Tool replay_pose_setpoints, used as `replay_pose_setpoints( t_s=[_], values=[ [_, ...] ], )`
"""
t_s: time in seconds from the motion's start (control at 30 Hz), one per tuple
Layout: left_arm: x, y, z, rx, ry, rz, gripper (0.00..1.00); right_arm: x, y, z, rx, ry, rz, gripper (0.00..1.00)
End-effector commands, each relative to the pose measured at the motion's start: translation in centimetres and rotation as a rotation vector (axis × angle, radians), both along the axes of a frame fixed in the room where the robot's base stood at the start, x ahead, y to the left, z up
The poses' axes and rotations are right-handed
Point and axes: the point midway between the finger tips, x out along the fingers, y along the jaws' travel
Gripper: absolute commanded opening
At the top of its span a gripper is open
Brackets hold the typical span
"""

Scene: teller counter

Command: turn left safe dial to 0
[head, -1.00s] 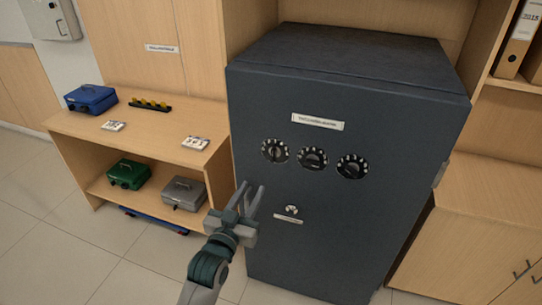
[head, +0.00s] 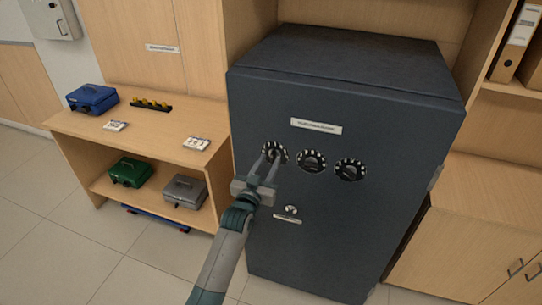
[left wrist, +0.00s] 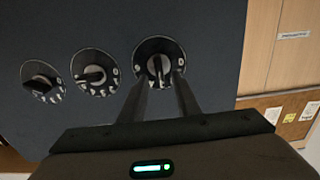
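The dark safe (head: 380,120) has three round black dials in a row on its door. The left dial (head: 269,148) is partly covered by my left gripper (head: 272,163). In the left wrist view the left dial (left wrist: 156,52) is the rightmost one, and its knob stands roughly upright. The left gripper (left wrist: 163,76) is open, with its two fingertips at either side of the knob's lower part; I cannot tell whether they touch it. The middle dial (head: 312,161) and the right dial (head: 350,170) are clear of the gripper. My right gripper is not in view.
A wooden shelf unit (head: 160,140) at the left carries a blue cash box (head: 91,98), with green (head: 130,172) and grey (head: 184,191) boxes below. A wooden cabinet (head: 480,230) stands at the right.

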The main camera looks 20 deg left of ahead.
Motion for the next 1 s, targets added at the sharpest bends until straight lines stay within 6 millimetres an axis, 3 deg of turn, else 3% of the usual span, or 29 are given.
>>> replay_pose_setpoints(
  t_s=[0.23, 0.67, 0.8, 1.0],
  values=[
    [2.3, -0.1, 0.1, 0.0, 0.0, 0.0, 0.3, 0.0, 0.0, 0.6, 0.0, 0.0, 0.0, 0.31],
    [2.8, -0.1, 0.0, 0.0, 0.0, 0.0, 0.3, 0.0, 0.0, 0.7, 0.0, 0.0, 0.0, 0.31],
    [2.8, -0.1, 0.0, 0.0, 0.0, 0.0, 0.0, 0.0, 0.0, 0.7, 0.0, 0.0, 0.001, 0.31],
    [2.7, -0.1, 0.0, -0.002, 0.0, 0.0, 0.0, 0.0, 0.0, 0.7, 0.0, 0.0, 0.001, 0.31]
  ],
)
